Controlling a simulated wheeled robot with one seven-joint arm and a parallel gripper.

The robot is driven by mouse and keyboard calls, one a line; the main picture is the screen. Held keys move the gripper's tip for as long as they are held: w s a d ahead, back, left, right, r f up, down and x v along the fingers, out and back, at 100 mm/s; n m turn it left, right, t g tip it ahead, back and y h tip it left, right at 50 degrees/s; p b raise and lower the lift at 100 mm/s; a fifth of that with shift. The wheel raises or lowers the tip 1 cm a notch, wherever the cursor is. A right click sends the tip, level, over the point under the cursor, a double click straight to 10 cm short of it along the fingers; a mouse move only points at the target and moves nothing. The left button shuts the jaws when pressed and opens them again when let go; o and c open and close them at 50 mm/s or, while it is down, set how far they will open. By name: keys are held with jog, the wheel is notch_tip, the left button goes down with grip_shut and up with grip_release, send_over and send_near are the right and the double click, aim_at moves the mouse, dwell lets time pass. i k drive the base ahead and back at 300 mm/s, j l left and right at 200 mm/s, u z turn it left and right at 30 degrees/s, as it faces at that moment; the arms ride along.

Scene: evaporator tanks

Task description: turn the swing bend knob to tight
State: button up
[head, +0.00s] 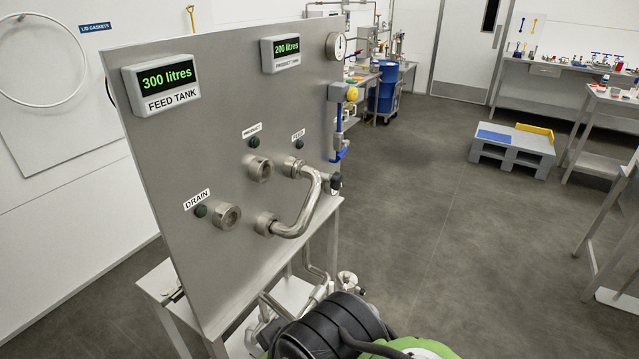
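The swing bend (305,215) is a bent steel pipe on the front of the steel panel (215,120). Its lower end sits at a fitting on the panel (265,223), and its upper end is at the port labelled FEED (292,167). A small black knob (336,182) shows at the bend's outer upper right, and I take it to be the swing bend knob. How tight it is cannot be seen. A black and green part of my own arm fills the bottom middle. My gripper fingers are not visible.
The DRAIN port (227,215) and PRODUCT port (258,168) are open-ended. A blue-handled valve (339,148) and a gauge (336,46) stand at the panel's right edge. Displays read 300 litres (166,79) and 200 litres (286,49).

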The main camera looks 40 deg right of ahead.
aim_at(335, 181)
jog(key=z, duration=1.25)
